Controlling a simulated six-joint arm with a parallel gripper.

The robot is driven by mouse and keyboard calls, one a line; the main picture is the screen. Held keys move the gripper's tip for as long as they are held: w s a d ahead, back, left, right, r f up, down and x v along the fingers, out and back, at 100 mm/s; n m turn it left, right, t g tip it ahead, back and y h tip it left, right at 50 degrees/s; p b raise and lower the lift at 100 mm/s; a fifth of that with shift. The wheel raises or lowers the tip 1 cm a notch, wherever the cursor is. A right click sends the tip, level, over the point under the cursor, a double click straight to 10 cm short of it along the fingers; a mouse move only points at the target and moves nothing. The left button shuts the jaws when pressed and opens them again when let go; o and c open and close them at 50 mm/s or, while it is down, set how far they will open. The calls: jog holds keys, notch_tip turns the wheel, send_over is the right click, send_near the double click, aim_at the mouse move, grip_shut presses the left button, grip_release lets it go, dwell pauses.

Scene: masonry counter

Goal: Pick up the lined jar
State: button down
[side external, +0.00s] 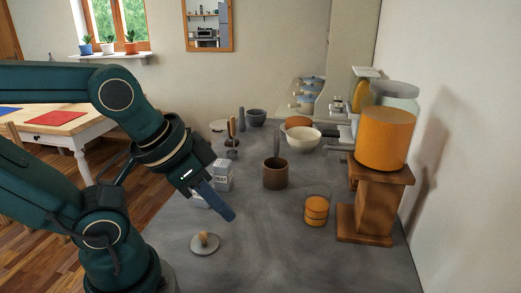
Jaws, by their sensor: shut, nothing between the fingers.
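A small orange jar (316,211) with darker lines around it stands upright on the grey counter, right of centre. It best fits the lined jar. A larger glass jar (386,134) with orange contents stands on a wooden stand at the right; I cannot make out lines on it. My gripper (228,213) points down and to the right over the counter, left of the small orange jar and well apart from it. Its blue fingers are shut and empty.
A grey lid with a knob (205,243) lies in front of my gripper. White boxes (222,175) stand just behind it. A brown pot with a utensil (275,174), a cream bowl (302,139) and a wooden stand (375,203) surround the small jar's far and right sides. The front counter is clear.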

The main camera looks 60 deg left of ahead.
dwell(0.4)
grip_release()
